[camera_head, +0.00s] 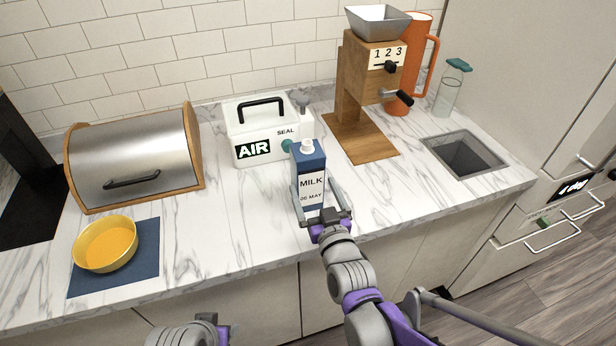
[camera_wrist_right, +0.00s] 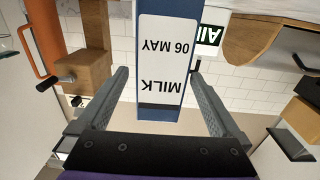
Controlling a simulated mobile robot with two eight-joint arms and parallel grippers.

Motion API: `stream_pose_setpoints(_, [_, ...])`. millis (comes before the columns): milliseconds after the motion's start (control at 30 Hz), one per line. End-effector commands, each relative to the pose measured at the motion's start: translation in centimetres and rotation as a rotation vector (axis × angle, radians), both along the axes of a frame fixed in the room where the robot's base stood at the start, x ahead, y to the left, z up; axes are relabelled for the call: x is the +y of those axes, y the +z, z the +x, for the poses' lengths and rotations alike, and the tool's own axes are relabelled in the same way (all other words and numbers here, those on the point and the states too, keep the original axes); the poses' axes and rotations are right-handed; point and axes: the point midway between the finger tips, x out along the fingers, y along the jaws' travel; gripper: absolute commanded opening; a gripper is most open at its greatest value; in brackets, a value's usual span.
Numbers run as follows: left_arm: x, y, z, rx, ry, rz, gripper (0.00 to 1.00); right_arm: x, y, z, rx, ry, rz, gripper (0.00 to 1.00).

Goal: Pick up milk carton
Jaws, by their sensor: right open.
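The blue milk carton (camera_head: 311,172) stands upright on the marble counter. It has a white cap and a white label reading MILK and 06 MAY. My right gripper (camera_head: 322,192) is at the carton's front, its two fingers reaching along either side. In the right wrist view the carton (camera_wrist_right: 165,60) appears upside down between the open fingers of the gripper (camera_wrist_right: 160,95), with gaps visible on both sides. My left arm shows only in part at the bottom edge of the head view, and its fingers cannot be made out.
A white AIR box (camera_head: 262,130) stands just behind the carton. A wooden grinder (camera_head: 362,90) and an orange jug (camera_head: 412,65) are behind to the right. A counter opening (camera_head: 465,153) lies right. A bread box (camera_head: 135,155) and a yellow bowl (camera_head: 106,245) are left.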

Motion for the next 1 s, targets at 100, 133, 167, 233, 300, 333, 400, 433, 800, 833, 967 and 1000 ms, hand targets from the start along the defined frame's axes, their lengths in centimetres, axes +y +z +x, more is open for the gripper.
stream_pose_setpoints(100, [0.0, 0.1, 0.0, 0.000, 0.000, 0.000, 0.50, 0.5, 0.2, 1.2, 0.000, 0.000, -0.001, 1.00])
stream_pose_setpoints(133, [0.0, 0.2, 0.0, -0.001, 0.000, 0.000, 0.50, 0.7, 0.3, 1.7, 0.000, 0.000, 0.000, 1.00])
stream_pose_setpoints(167, [0.0, 0.2, 0.0, -0.001, 0.000, 0.000, 0.50, 0.8, 0.3, 2.1, 0.000, 0.000, 0.000, 1.00])
stream_pose_setpoints(233, [0.0, 0.4, 0.1, -0.001, 0.000, 0.000, 0.50, 1.2, 0.5, 3.1, 0.000, 0.000, -0.001, 1.00])
stream_pose_setpoints(300, [0.0, 0.4, 0.1, -0.001, 0.000, 0.000, 0.50, 1.4, 0.4, 4.0, 0.000, 0.000, -0.001, 1.00])
stream_pose_setpoints(333, [0.0, 0.4, 0.1, -0.001, 0.000, 0.000, 0.50, 1.5, 0.4, 4.3, 0.000, 0.000, -0.001, 1.00])
stream_pose_setpoints(400, [0.0, 0.4, 0.1, -0.001, 0.000, 0.000, 0.50, 1.6, 0.4, 4.8, 0.000, 0.000, 0.000, 1.00])
stream_pose_setpoints(433, [0.0, 0.4, 0.1, -0.001, 0.000, 0.000, 0.50, 1.7, 0.4, 4.9, 0.000, 0.000, 0.000, 1.00])
stream_pose_setpoints(800, [0.0, 0.4, 0.1, -0.001, 0.000, 0.000, 0.50, 1.7, 0.4, 4.9, 0.001, 0.000, 0.000, 0.73])
stream_pose_setpoints(833, [0.0, 0.4, 0.1, -0.001, 0.000, 0.000, 0.50, 1.7, 0.4, 4.9, 0.001, 0.000, 0.000, 0.68])
stream_pose_setpoints(967, [0.0, 0.4, 0.1, -0.001, 0.000, 0.000, 0.50, 1.7, 0.4, 4.9, 0.001, 0.000, 0.000, 0.44])
stream_pose_setpoints(1000, [0.0, 0.4, 0.1, -0.001, 0.000, 0.000, 0.50, 1.7, 0.4, 4.9, 0.001, 0.000, 0.000, 0.37])
